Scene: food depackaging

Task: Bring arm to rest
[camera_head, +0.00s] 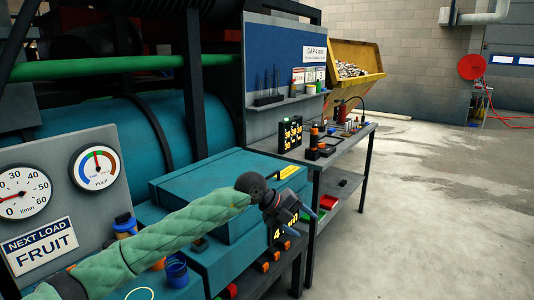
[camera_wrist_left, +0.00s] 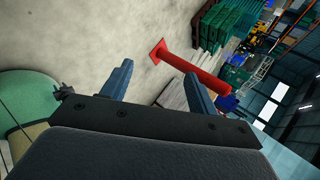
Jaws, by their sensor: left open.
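My left arm, in a green quilted sleeve, comes in from the lower left in the head view. My right gripper does not show in either view.
A teal box (camera_head: 205,180) lies close behind the left gripper. A workbench (camera_head: 340,146) with tools and a shelf stands beyond. Gauges (camera_head: 97,168) are at the left. Concrete floor (camera_head: 430,200) is clear at the right. A red post (camera_wrist_left: 190,65) shows in the wrist view.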

